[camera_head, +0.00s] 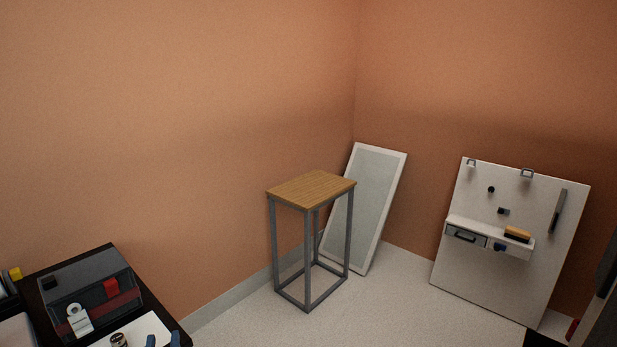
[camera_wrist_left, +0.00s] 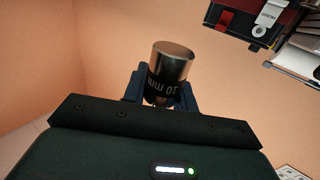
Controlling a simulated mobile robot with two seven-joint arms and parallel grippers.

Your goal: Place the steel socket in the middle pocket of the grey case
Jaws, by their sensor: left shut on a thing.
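In the head view the blue fingertips (camera_head: 163,341) show at the bottom edge. A small round metal piece shows left of them; I cannot tell whether it is the held socket. My right gripper is not in view.
A wooden-topped stand (camera_head: 312,187), a leaning framed panel (camera_head: 365,205) and a white tool board (camera_head: 490,270) stand beyond open floor.

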